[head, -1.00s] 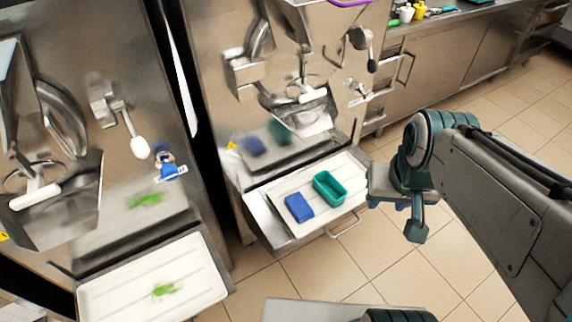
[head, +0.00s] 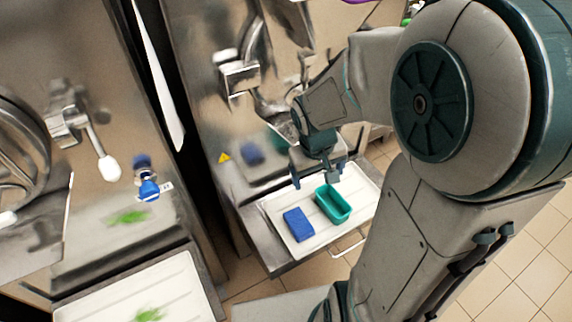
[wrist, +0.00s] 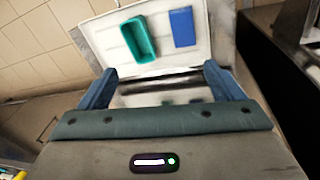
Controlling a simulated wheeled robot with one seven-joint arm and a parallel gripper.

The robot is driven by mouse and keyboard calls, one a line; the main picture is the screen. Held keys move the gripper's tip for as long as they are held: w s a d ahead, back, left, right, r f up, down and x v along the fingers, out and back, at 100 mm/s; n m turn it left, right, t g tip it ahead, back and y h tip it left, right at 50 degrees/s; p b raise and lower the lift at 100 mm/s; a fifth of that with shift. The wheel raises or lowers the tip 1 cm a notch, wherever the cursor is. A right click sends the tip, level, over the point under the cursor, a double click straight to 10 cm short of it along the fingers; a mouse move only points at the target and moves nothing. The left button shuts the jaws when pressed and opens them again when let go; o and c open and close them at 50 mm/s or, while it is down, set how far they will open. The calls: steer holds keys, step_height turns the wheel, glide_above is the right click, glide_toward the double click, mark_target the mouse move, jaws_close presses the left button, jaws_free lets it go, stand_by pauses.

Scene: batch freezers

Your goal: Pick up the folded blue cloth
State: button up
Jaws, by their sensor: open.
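The folded blue cloth (head: 298,224) lies flat on the white tray (head: 287,247) at the foot of the middle machine, left of a green tub. My gripper (head: 315,178) is above the back part of the tray, behind the cloth and the tub, and touches neither. In the wrist view the cloth (wrist: 183,27) lies beyond the fingers, toward the top right. My gripper (wrist: 157,88) is open there, with its two blue fingers wide apart and nothing between them.
The green open tub (head: 333,204) stands on the same tray, close to the cloth's right. The machine's steel front and levers (head: 240,75) rise behind my gripper. Another white tray (head: 180,285) with a green smear is at lower left.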

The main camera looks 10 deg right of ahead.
steer(key=w+a+f+n+g+y+b, duration=0.1)
steer(key=w+f, duration=0.2)
steer(key=f, duration=0.5)
steer(key=w+a+f+n+y+b, duration=0.1)
steer(key=w+f+b, duration=0.1)
steer(key=f, duration=0.7)
steer(key=b, duration=0.2)
glide_above(299, 222)
step_height(299, 222, down, 9)
steer(key=shift+s+d+r, duration=0.1)
steer(key=shift+s+d, duration=0.05)
steer(key=f, duration=0.2)
steer(key=f+b, duration=0.1)
steer(key=f, duration=0.2)
steer(key=shift+w, duration=0.2)
steer(key=c, duration=1.1)
